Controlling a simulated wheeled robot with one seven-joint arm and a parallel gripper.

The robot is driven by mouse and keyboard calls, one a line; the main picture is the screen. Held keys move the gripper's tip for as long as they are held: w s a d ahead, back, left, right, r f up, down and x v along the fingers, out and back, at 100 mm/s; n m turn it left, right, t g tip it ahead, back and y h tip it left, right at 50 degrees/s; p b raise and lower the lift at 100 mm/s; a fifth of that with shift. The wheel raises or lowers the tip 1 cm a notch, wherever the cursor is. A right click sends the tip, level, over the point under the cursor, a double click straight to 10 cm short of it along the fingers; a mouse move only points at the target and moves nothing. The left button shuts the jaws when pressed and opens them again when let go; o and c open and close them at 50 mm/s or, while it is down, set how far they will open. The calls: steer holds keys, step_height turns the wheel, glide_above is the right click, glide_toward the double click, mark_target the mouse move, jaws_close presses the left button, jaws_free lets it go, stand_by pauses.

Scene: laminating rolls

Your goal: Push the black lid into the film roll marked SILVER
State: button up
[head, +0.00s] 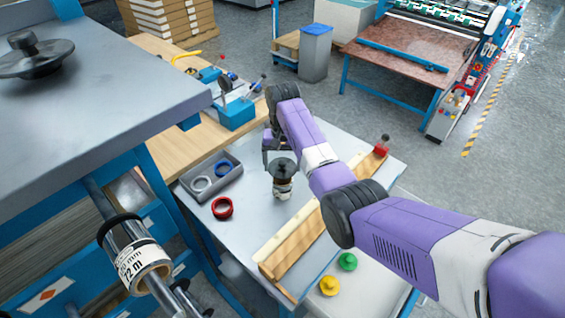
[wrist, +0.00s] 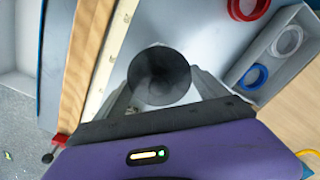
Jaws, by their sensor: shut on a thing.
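A round black lid (head: 281,167) is at my gripper over the grey table in the head view. A small pale roll with a dark-banded label (head: 283,187) stands upright directly beneath it; its marking is too small to read. I cannot tell how far the lid sits in the roll. In the wrist view the black lid (wrist: 160,76) is a dark disc between the two grey fingers of my gripper (wrist: 160,95), hiding their tips and the roll below. My gripper is shut on it.
A grey tray (head: 232,183) with a blue and a white ring, and a red ring (head: 222,207), lie left of the roll. A wooden bar (head: 300,250) lies to the right. Green (head: 347,261) and yellow (head: 330,286) lids are nearer.

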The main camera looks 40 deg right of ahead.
steer(key=shift+f+b, duration=2)
steer(key=shift+f, duration=0.6)
steer(key=shift+f, duration=0.15)
steer(key=o, duration=1.3)
steer(key=shift+c, duration=0.2)
steer(key=shift+r+b, duration=0.55)
steer(key=shift+r, duration=3.4)
